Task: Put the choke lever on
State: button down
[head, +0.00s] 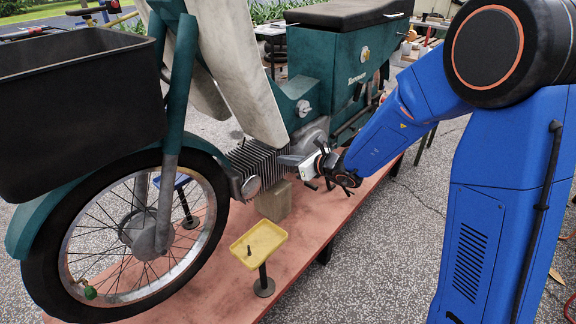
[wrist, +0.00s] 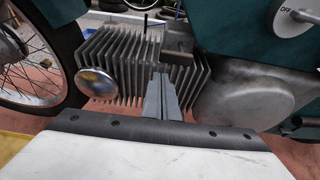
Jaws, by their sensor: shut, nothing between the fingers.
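My gripper (head: 291,160) is shut and empty, beside the finned engine of the moped. In the wrist view its closed fingers (wrist: 161,92) point at the cooling fins (wrist: 125,62), in front of a small grey block (wrist: 178,42) on the engine's upper part. I cannot make out whether the fingers touch anything. A round pale knob marked OFF (wrist: 297,15) is on the green body at upper right. I cannot clearly identify the choke lever in either view. A small dark upright piece (head: 249,250) is in the yellow tray (head: 272,237); I cannot tell what it is.
The moped stands on a reddish platform (head: 190,290). Its spoked front wheel (head: 120,235) and black basket (head: 80,110) are at left. A block (head: 274,203) is under the engine. The yellow tray stands on a post in front. Grey paving (head: 400,240) lies beyond the platform's right edge.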

jog(key=shift+r, duration=0.85)
jog(key=shift+r+m+g, duration=0.2)
jog(key=shift+m+g, duration=0.1)
jog(key=shift+m, duration=0.2)
notch_tip(320, 180, up, 2)
jog(key=m+g+y, duration=0.1)
jog(key=m, duration=0.2)
jog(key=m+g+y, duration=0.1)
jog(key=m+y, duration=0.1)
jog(key=m, duration=0.1)
jog(key=shift+d+r+m, duration=0.1)
jog(key=shift+r+m, duration=0.05)
jog(key=shift+m, duration=0.15)
